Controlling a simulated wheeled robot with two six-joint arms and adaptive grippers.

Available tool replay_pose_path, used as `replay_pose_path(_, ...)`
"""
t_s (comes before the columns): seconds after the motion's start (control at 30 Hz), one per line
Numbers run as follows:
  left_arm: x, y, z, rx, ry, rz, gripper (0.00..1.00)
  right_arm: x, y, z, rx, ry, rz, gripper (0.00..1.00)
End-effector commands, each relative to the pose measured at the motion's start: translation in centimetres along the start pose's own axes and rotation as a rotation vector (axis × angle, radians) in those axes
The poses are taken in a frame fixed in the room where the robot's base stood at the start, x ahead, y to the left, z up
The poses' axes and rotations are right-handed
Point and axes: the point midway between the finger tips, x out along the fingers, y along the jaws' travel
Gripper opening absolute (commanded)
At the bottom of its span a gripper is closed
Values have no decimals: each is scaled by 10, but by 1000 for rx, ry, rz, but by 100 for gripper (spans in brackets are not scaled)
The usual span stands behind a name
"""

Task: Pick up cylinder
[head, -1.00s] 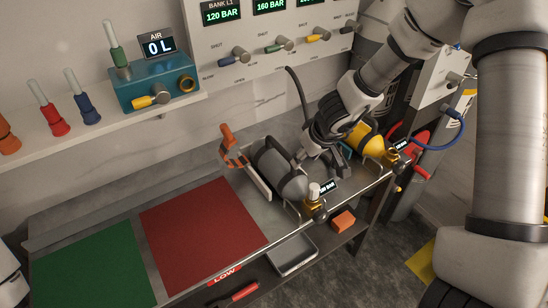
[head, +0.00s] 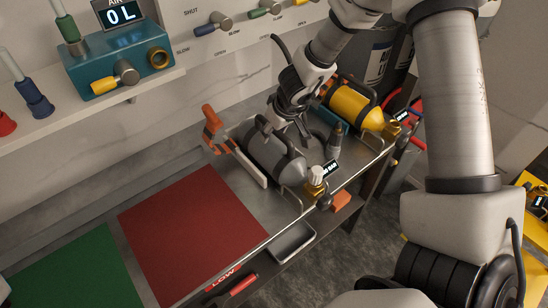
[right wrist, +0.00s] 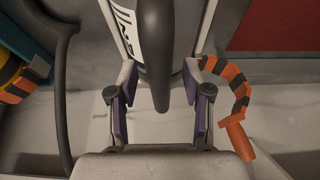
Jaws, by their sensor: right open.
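A grey cylinder (head: 277,160) with a dark carrying handle lies in a rack on the bench, its brass valve (head: 315,182) toward the front. A yellow cylinder (head: 353,106) with a black handle lies to its right. My right gripper (head: 292,122) is open just above the grey cylinder, near its handle. In the right wrist view the open fingers (right wrist: 157,105) stand either side of a dark grey bar (right wrist: 153,60), apart from it. The bar looks like the handle. My left gripper is not in view.
A red mat (head: 190,235) and a green mat (head: 75,275) lie left. A teal air unit (head: 117,65) sits on the shelf.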

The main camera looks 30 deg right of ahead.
Motion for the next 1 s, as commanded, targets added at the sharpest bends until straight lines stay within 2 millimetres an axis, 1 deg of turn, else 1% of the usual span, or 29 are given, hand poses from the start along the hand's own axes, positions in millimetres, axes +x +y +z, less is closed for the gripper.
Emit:
replay_pose_path(0.77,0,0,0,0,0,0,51,3,0,2,0,0,0,50)
replay_pose_path(0.8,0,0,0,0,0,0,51,3,0,2,0,0,0,35)
replay_pose_path(0.87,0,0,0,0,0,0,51,3,0,2,0,0,0,14)
replay_pose_path(0.9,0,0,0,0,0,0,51,3,0,2,0,0,0,0)
replay_pose_path(1.0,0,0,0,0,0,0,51,3,0,2,0,0,0,0)
